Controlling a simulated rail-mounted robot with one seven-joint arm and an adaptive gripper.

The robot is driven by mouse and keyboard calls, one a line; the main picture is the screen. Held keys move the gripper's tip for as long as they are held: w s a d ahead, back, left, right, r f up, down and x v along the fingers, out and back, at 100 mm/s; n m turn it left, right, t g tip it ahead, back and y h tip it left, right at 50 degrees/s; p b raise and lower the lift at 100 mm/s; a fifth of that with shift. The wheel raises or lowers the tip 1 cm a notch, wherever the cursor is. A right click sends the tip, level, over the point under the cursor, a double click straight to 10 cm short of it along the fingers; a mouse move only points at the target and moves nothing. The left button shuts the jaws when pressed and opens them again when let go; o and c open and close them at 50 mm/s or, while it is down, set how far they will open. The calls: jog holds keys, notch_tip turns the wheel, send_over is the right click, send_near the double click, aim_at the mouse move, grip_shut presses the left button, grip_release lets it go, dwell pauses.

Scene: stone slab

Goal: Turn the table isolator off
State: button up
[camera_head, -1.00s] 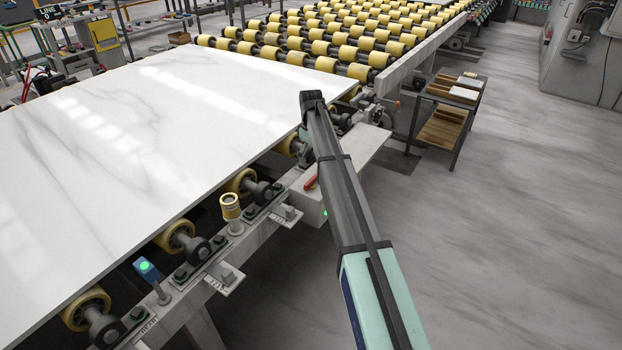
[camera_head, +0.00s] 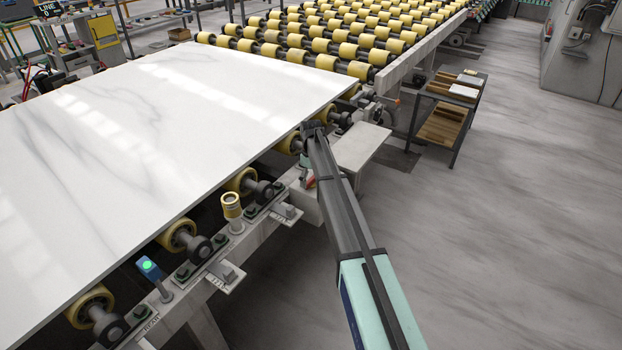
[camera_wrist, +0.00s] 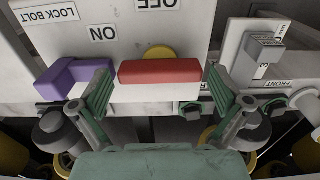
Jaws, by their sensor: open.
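The isolator is a pale box (camera_wrist: 205,25) with upside-down ON and OFF labels in the wrist view. Its red handle (camera_wrist: 160,72) lies level across the picture, in front of a yellow round part (camera_wrist: 160,52). My gripper (camera_wrist: 160,85) is open, with one green finger on each side of the red handle. Gaps show at both ends, and contact cannot be seen. In the head view a bit of the red handle (camera_head: 310,182) shows beside my arm, which hides most of the box and gripper.
A purple lever (camera_wrist: 72,78) by the LOCK BOLT label sits just left of my left finger. A grey switch block (camera_wrist: 262,50) stands at right. The white slab (camera_head: 150,130) and its rollers lie close to my arm.

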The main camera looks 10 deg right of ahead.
jog(key=c, duration=0.9)
jog(key=shift+m, duration=0.4)
jog(key=m, duration=0.3)
jog(key=shift+m, duration=0.3)
jog(key=m, duration=0.4)
jog(key=shift+m, duration=0.3)
jog(key=m, duration=0.4)
jog(key=shift+b, duration=0.3)
jog(key=shift+m, duration=2.5)
